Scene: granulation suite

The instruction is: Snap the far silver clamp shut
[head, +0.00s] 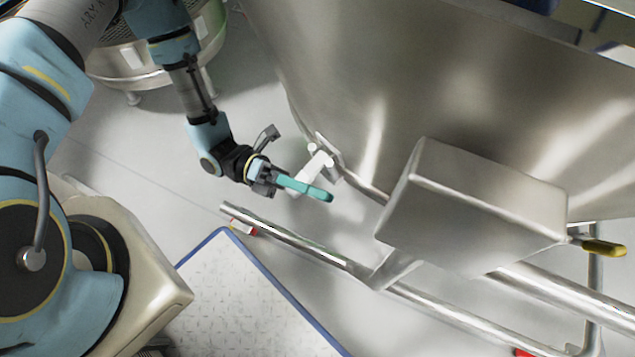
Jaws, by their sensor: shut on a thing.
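My gripper (270,178) is in the middle of the head view, beside the lower edge of the big steel vessel. Its dark jaws are shut on the near end of a teal bar (305,188), which points to the right. A pale silver clamp (319,163) sits at the vessel's edge, just past the jaws. The teal bar crosses in front of the clamp's lower part. I cannot tell whether the two touch, or whether the clamp is fully shut. The clamp's lower part is partly hidden by the bar.
The steel vessel (340,75) fills the upper right. A steel box (475,210) with a yellow-handled lever (603,247) stands to the right. A tubular frame rail (290,238) runs below the gripper. A blue-edged white platform (245,300) lies below. Floor is clear left of the gripper.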

